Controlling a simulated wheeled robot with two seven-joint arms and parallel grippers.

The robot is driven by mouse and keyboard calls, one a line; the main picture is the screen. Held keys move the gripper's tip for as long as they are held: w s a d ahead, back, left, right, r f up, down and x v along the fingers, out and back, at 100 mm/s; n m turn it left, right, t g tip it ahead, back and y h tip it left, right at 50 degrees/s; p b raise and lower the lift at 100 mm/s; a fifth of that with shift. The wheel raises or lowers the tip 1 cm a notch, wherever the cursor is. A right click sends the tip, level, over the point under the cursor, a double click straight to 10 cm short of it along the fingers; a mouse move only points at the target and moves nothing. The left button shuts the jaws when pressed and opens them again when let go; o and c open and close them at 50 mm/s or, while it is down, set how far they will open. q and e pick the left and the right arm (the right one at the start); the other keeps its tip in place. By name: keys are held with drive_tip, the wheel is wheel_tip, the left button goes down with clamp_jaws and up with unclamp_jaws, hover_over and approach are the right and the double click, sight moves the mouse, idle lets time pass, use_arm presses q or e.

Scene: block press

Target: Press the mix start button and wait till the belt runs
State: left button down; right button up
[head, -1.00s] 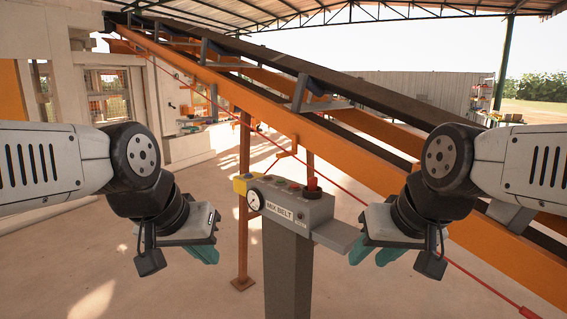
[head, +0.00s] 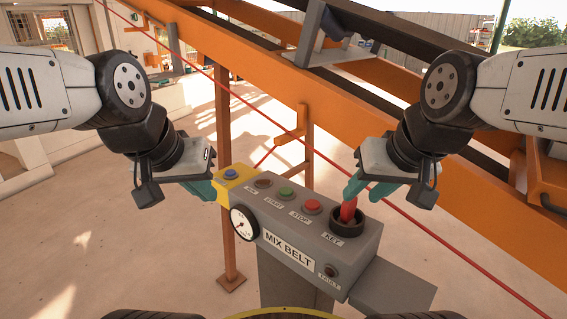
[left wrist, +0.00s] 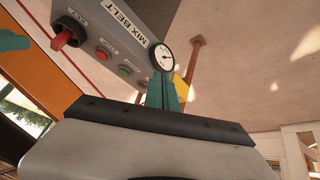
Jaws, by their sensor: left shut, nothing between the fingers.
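The grey MIX BELT control box (head: 290,244) stands on a post in front of me. Its green START button (head: 286,193) sits between the dark RUN lamp (head: 263,182) and the red STOP button (head: 312,206). START also shows in the left wrist view (left wrist: 124,70). My left gripper (head: 208,190) is shut and empty, beside the box's yellow left end and apart from START. My right gripper (head: 363,190) is close to the red key switch (head: 347,212); its fingertips overlap the key's top in the view. I cannot tell whether they touch or how far they part.
A blue button (head: 230,174) is on the yellow end. A round gauge (head: 244,222) and FAULT lamp (head: 330,270) are on the front. A red cord (head: 405,232) slopes behind the box. The belt's orange frame (head: 262,73) rises behind. Open floor lies left.

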use_arm(q)
drive_tip(key=shift+w, duration=0.35)
wheel_tip(320, 180, up, 4)
drive_tip(key=r+m+g+y, duration=0.1)
drive_tip(key=m+g+y, duration=0.1)
drive_tip(key=m+g, duration=0.35)
hover_over(286, 190)
drive_tip(key=shift+w+d+f+n+g, duration=0.15)
drive_tip(key=shift+w+f+n+g, duration=0.2)
drive_tip(key=shift+n+g, duration=0.3)
drive_tip(key=shift+r, duration=0.1)
drive_tip(key=f, duration=1.4)
drive_tip(key=shift+s, duration=0.2)
